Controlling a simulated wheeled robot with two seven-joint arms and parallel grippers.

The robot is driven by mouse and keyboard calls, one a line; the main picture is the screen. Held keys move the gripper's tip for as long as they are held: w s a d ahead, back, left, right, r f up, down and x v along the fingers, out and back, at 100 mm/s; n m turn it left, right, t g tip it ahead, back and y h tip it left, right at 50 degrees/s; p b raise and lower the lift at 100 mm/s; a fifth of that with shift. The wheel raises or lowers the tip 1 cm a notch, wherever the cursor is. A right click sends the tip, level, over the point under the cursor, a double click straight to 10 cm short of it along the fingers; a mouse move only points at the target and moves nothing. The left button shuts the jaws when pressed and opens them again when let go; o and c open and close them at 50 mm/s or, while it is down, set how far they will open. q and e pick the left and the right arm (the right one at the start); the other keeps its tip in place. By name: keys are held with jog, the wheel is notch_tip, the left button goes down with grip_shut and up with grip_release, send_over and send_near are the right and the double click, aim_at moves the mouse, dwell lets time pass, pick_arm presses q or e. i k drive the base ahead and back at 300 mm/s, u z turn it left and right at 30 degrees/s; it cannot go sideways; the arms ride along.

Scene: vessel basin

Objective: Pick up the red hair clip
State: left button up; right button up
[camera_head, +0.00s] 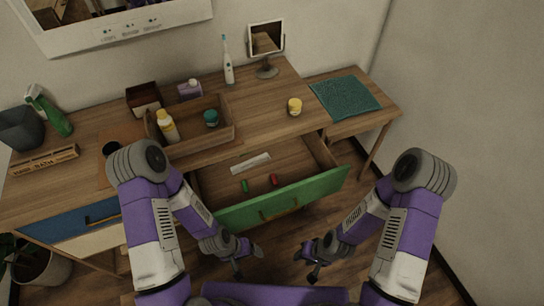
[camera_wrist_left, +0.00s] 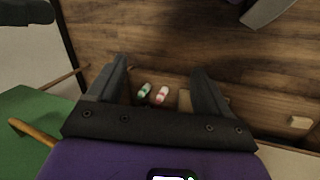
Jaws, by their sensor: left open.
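The red hair clip (camera_head: 274,180) lies in the open drawer, right of a green clip (camera_head: 245,186). In the left wrist view, a pinkish-red item (camera_wrist_left: 162,95) and a green item (camera_wrist_left: 144,90) show small between the fingers; I cannot tell for sure that they are these clips. My left gripper (camera_head: 250,265) is open and empty, in front of the drawer front and apart from the clip. It also shows in the left wrist view (camera_wrist_left: 160,85). My right gripper (camera_head: 304,268) looks open and empty, also in front of the drawer.
The drawer's green front (camera_head: 290,200) stands between my grippers and the clips. A white strip-shaped item (camera_head: 250,163) lies behind the clips. On the desktop stand a wooden tray (camera_head: 225,137) with bottles, a yellow jar (camera_head: 295,106) and a mirror (camera_head: 266,40). Floor is free at right.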

aim_at(273, 176)
jog(key=u, duration=1.85)
jog(key=k, duration=1.05)
jog(key=z, duration=1.05)
jog(key=i, duration=1)
jog(key=u, duration=0.05)
